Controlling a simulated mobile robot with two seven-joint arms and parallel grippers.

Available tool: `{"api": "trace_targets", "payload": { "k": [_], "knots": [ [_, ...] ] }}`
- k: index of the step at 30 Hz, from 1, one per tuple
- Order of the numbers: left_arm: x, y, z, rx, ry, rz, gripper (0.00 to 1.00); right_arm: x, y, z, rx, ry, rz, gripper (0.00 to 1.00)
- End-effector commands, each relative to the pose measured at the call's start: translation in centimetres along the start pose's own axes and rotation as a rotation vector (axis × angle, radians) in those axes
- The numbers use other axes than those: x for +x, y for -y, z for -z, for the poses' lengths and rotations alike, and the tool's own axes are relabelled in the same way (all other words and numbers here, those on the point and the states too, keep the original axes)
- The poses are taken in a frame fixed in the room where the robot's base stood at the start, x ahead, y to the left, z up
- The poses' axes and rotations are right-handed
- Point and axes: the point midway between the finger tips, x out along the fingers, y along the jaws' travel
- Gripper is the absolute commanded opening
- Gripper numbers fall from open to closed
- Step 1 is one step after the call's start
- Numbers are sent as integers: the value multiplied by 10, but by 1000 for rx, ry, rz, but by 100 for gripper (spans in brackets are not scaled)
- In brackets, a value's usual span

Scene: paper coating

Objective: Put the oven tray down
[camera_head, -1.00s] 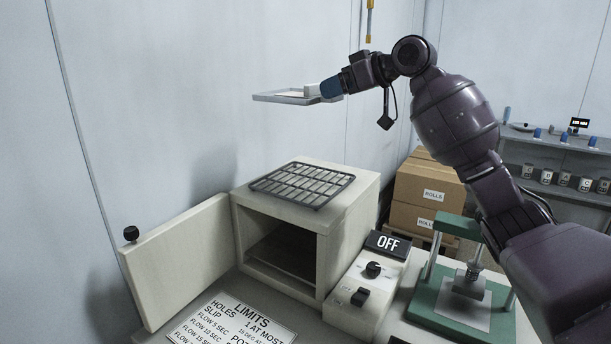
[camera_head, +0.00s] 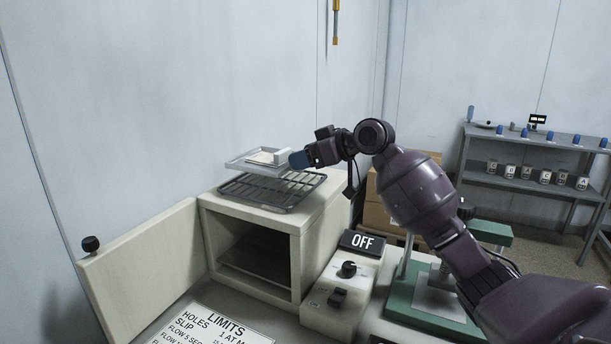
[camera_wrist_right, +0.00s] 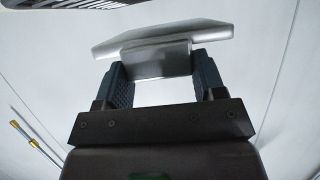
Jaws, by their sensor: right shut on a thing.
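The oven tray (camera_head: 240,163) is a flat, pale metal tray with a block-like grip at its right end and a light sheet on it. My right gripper (camera_head: 297,160) is shut on that grip. The tray is close above the black wire rack (camera_head: 290,196) on top of the oven (camera_head: 318,222); I cannot tell whether they touch. In the right wrist view, the two blue fingers (camera_wrist_right: 163,82) clamp the tray's grip (camera_wrist_right: 162,60), with the tray (camera_wrist_right: 185,35) beyond. My left gripper is not in view.
The oven door (camera_head: 150,268) stands open to the left, and its chamber looks empty. A control box (camera_head: 345,300) with an OFF sign (camera_head: 362,241) stands at the oven's right. A green press (camera_head: 425,305) is under my arm. A limits sheet (camera_head: 215,325) lies in front.

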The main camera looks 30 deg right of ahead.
Motion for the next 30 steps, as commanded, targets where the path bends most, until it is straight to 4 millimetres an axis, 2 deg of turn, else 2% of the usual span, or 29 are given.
{"api": "trace_targets", "payload": {
  "k": [4,11,22,23,27,30],
  "knots": [
    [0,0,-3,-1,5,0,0,4,0,-10,2,0,0,34],
    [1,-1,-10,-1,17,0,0,16,0,-38,3,0,0,34],
    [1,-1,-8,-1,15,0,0,16,0,-40,1,-1,0,34],
    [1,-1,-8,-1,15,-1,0,17,0,-41,1,0,0,67],
    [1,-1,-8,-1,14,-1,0,17,0,-41,1,0,0,88],
    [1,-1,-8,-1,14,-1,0,17,0,-41,1,0,0,89]
  ]
}}
